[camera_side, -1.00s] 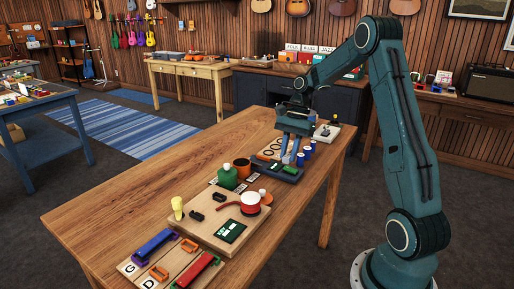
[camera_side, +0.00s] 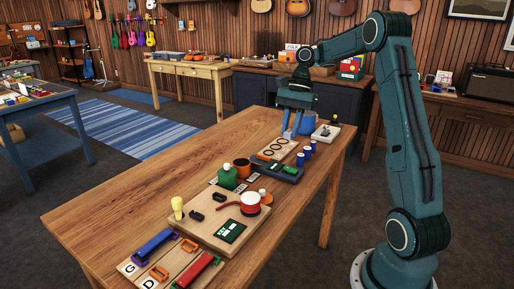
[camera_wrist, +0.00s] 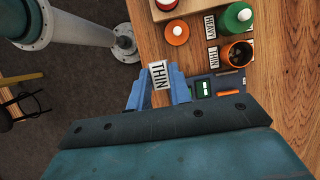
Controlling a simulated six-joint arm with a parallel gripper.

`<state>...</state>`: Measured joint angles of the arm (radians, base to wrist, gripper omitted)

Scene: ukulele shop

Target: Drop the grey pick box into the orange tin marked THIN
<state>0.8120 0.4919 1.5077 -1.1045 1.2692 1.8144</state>
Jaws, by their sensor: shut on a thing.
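My gripper (camera_side: 292,135) is above the far part of the wooden workbench, fingers pointing down. In the wrist view my gripper (camera_wrist: 158,88) is shut on a small box (camera_wrist: 159,75) whose white face reads THIN. I take it for the grey pick box; its body is mostly hidden by the fingers and it cannot be made out in the side view. The orange tin (camera_side: 243,168) stands open on the bench, nearer the camera than my gripper. In the wrist view the orange tin (camera_wrist: 228,52) has a dark inside, with a THIN card (camera_wrist: 213,58) beside it.
A green tin (camera_side: 228,178) with a white knob stands beside the orange tin. A dark tray (camera_side: 278,172) with small items lies close by, with blue cylinders (camera_side: 307,153) next to it. A board with black rings (camera_side: 278,148) lies behind. The bench's left side is bare.

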